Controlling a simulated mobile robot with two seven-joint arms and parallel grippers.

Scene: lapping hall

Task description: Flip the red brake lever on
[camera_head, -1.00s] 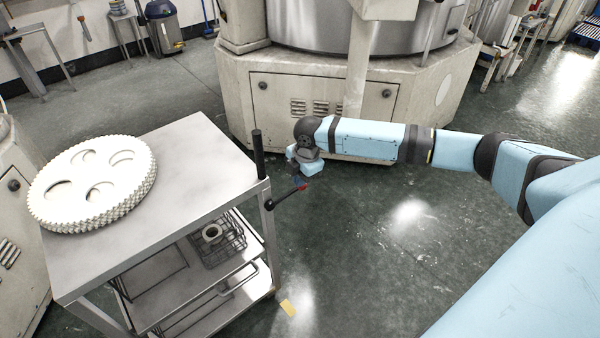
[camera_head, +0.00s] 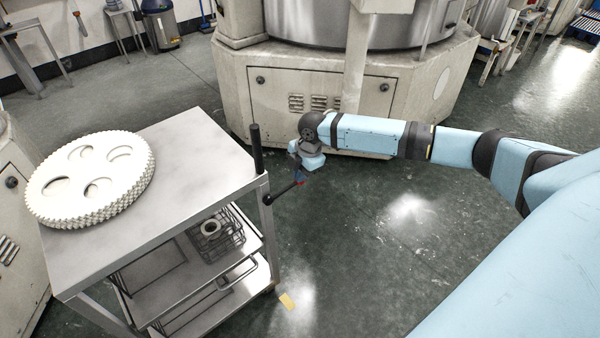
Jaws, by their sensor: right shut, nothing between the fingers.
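A dark rod (camera_head: 283,192), which looks like the brake lever, sticks out from the right corner post of a metal cart (camera_head: 205,165). A small patch of red shows at its outer end (camera_head: 301,183). My right gripper (camera_head: 300,180) is at that end, its fingers pointing down, shut with nothing held between them. The fingers are very small here and partly cover the red part; I cannot tell whether they touch it. My left gripper is not in view.
White toothed discs (camera_head: 90,180) are stacked on the cart top. A black upright handle (camera_head: 256,150) rises at the cart's corner close to my gripper. A wire basket (camera_head: 215,236) sits on the lower shelf.

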